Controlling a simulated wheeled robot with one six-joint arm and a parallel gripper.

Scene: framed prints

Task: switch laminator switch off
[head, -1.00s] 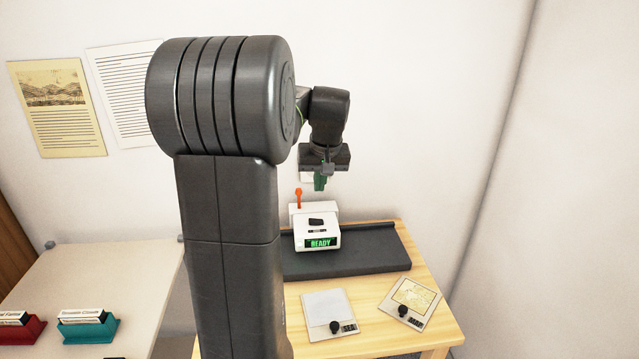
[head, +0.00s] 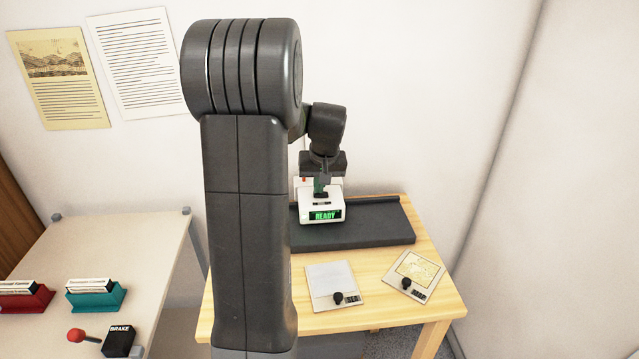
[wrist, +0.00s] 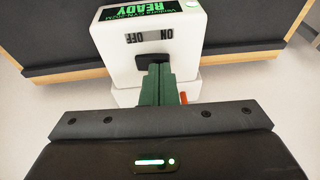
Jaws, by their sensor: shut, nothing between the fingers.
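The laminator (head: 327,214) is a white box with a lit green READY display, standing on a dark bed on the wooden table. In the wrist view its body (wrist: 190,32) carries ON and OFF labels and a black rocker switch (wrist: 153,60). My gripper (head: 320,188) points down over the laminator's top. In the wrist view its green fingers (wrist: 158,72) are shut and empty, with their tips at the switch and partly covering it. I cannot tell whether they touch it or which way the switch is tipped. The display (wrist: 148,9) reads READY.
Two flat cards with black knobs, one white (head: 328,285) and one with a map-like print (head: 415,273), lie at the table's front. A side table at left holds red (head: 25,298) and teal (head: 97,296) holders and a BRAKE lever box (head: 119,341).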

